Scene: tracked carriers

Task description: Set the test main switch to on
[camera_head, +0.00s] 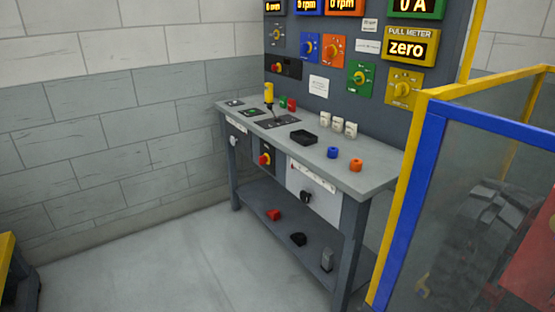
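A grey test bench (375,181) with a tall instrument panel (330,100) stands against the wall. Another red rotary switch (277,67) sits on a dark box at the panel's lower left. A black knob (306,197) is on the light front box (325,207). I cannot tell which is the test main switch, as labels are too small to read. A yellow-handled lever (269,93) stands upright on the bench. Neither of my grippers is in view.
A yellow and blue guard frame (412,190) with clear panes stands at the right, close to the bench. A large black tyre-like part (480,230) is behind it. Small red and black items lie on the lower shelf (262,202). The floor (160,265) before the bench is clear.

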